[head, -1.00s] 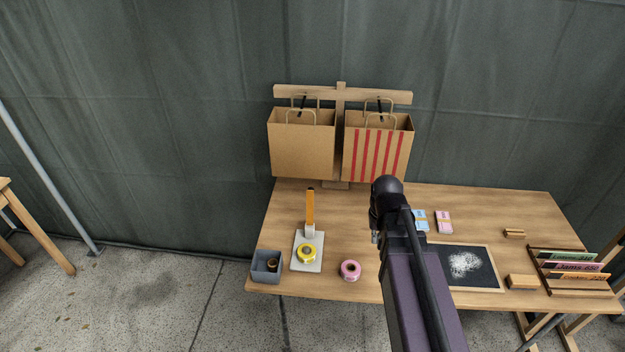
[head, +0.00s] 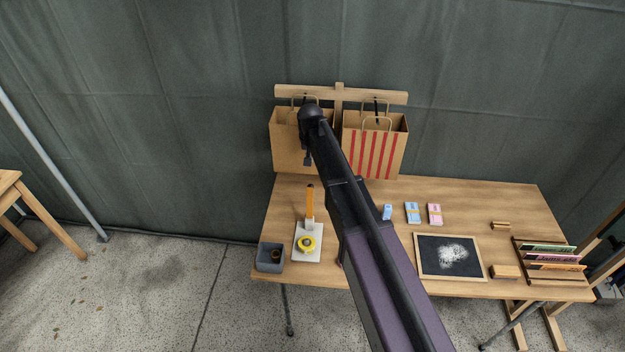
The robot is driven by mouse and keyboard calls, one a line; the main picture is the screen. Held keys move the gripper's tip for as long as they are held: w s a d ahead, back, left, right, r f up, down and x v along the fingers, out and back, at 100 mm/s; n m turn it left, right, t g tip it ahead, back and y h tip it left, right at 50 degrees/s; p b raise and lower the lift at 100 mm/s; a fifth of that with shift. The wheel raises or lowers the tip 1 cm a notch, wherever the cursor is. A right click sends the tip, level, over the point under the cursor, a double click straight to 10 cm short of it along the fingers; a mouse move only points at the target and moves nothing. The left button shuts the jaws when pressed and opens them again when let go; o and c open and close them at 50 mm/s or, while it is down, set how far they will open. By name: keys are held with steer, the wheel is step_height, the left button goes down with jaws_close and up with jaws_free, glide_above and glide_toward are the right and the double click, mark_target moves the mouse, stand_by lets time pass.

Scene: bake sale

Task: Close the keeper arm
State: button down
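The keeper arm appears to be the orange bar (head: 310,203), standing upright at the back of a pale base plate (head: 299,257) near the table's left end. A yellow ring-shaped roll (head: 306,244) lies on the plate in front of it. My arm reaches up from the lower right, and its end is in front of the plain paper bag. My gripper (head: 307,159) shows only as a small dark part below the arm's end, above the orange bar in the picture. Its fingers are too hidden to tell open from shut. I cannot see it touching the bar.
A grey bin (head: 270,258) stands left of the plate. A plain bag (head: 288,145) and a striped bag (head: 375,145) hang on a wooden stand behind. A chalkboard (head: 418,262), small packets (head: 412,212) and a card rack (head: 520,276) are to the right.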

steer(key=shift+f, duration=0.2)
steer(key=b, duration=0.9)
glide_above(310, 201)
steer(key=w, duration=0.5)
steer(key=s+x, duration=0.1)
steer(key=x, duration=0.7)
steer(key=shift+s+f, duration=0.4)
steer(key=shift+f, duration=0.15)
steer(key=shift+s+r, duration=0.1)
steer(key=shift+s, duration=0.2)
